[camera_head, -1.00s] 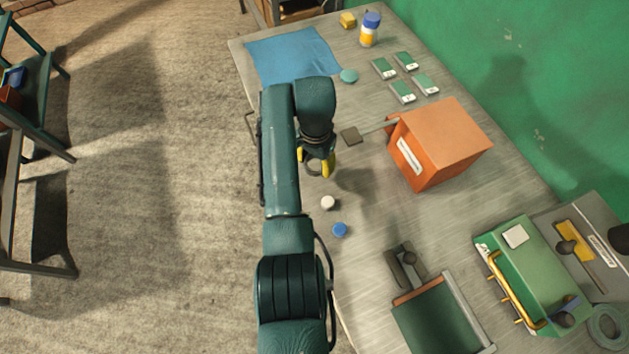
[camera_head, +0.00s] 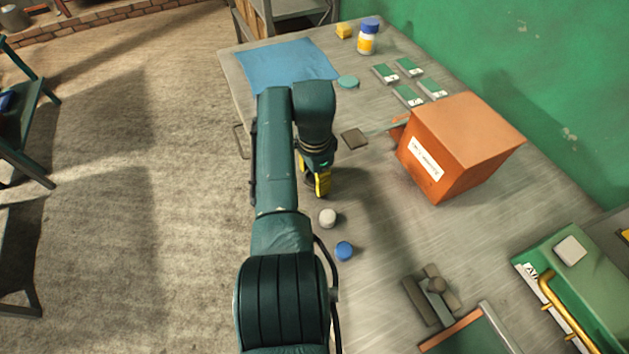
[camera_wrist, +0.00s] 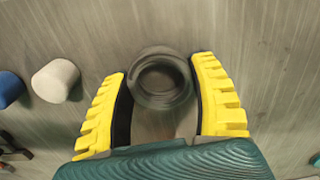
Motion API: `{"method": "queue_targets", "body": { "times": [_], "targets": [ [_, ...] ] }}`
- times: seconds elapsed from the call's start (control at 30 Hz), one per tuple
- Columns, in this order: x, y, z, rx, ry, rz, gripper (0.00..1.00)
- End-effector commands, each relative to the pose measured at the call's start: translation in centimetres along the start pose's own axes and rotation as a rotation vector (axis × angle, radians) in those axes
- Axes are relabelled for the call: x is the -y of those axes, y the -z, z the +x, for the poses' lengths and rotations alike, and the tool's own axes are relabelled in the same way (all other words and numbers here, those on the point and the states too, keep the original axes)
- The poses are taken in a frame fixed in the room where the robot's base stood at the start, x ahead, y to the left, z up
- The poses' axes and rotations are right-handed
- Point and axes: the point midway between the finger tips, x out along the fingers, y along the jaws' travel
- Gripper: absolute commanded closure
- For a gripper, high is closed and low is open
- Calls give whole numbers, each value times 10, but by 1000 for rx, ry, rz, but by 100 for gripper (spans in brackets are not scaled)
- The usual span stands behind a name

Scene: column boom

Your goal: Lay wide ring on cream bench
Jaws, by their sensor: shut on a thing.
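My gripper (camera_head: 321,186) is over the left edge of the grey worktable (camera_head: 385,235), beside a white cap. In the wrist view its yellow fingers (camera_wrist: 162,95) are shut on a dark grey ring, the wide ring (camera_wrist: 160,103), which sits between them with its round hole facing the camera. In the head view the ring is hidden by the fingers. I cannot tell whether it touches the tabletop. No bench that is clearly cream shows in either view.
The white cap (camera_head: 327,218) and a blue cap (camera_head: 344,251) stand close by. An orange box (camera_head: 455,150) stands to the right, a blue cloth (camera_head: 285,66) lies at the back. A green case (camera_head: 570,275) is at front right. Open floor (camera_head: 110,180) lies left.

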Motion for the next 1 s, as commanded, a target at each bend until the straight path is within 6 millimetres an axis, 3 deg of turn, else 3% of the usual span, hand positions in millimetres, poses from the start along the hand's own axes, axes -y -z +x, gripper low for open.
{"method": "queue_targets", "body": {
  "times": [0.37, 0.4, 0.5, 0.8, 1.0],
  "targets": [
    [1, 0, 9, -2, 3, -1, 79],
    [1, 0, 8, -1, 2, -1, 33],
    [0, 0, 8, -1, 2, -1, 14],
    [1, 0, 6, -1, 2, -1, 14],
    [1, 0, -26, -2, 5, -1, 14]
  ]
}}
